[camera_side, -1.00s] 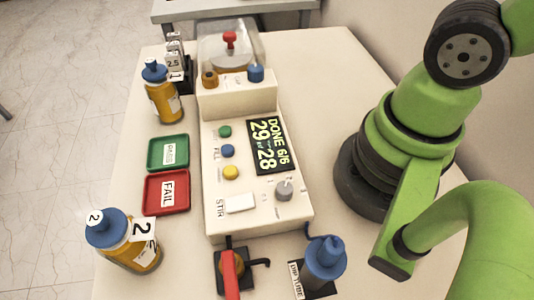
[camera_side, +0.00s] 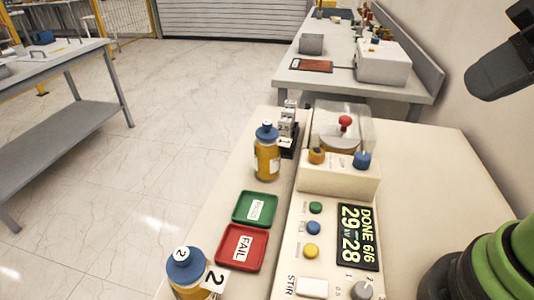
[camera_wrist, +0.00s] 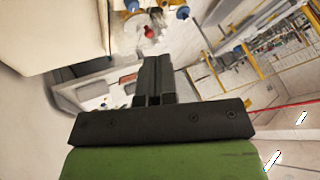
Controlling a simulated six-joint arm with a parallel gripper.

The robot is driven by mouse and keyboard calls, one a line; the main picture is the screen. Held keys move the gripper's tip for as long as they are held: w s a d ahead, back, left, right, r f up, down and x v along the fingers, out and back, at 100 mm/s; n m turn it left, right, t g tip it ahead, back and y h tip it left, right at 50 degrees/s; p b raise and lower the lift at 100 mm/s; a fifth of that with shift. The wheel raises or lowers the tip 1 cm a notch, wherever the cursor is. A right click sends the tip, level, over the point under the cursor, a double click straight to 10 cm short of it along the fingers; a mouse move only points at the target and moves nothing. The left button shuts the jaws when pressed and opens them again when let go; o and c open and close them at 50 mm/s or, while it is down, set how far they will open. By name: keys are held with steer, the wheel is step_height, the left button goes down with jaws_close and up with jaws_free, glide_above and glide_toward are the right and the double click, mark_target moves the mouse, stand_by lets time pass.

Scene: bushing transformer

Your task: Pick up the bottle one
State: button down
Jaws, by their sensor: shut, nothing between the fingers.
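The far bottle (camera_side: 267,158), amber with a blue cap, stands upright near the table's left edge in the side view. The mark on its cap is too small to read. A similar bottle marked 2 (camera_side: 187,271) stands nearer, partly cut off by the frame's bottom edge. My gripper (camera_wrist: 157,58) is shut and empty in the wrist view, in the air and apart from both bottles. Small blue parts show at the top of the wrist view, but I cannot tell whether one is a bottle cap.
A green tray (camera_side: 254,208) and a red FAIL tray (camera_side: 241,247) lie between the bottles. The white tester (camera_side: 312,178), with buttons and a display, stands right of them. A dark holder (camera_side: 288,140) is close behind the far bottle. A bench (camera_side: 345,84) stands behind the table.

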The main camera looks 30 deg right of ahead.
stand_by(0.3)
steer(key=shift+c, duration=1.8)
jaws_free()
steer(key=g+h, duration=0.3)
steer(key=h, duration=0.1)
glide_above(267, 128)
steer(key=s, duration=0.3)
step_height(267, 128, down, 13)
steer(key=x, duration=0.4)
steer(key=shift+w+a, duration=0.2)
steer(key=shift+a, duration=0.1)
steer(key=shift+w+x, duration=0.1)
steer(key=shift+x, duration=1.45)
steer(key=shift+w+x, duration=0.15)
steer(key=shift+x, duration=1.4)
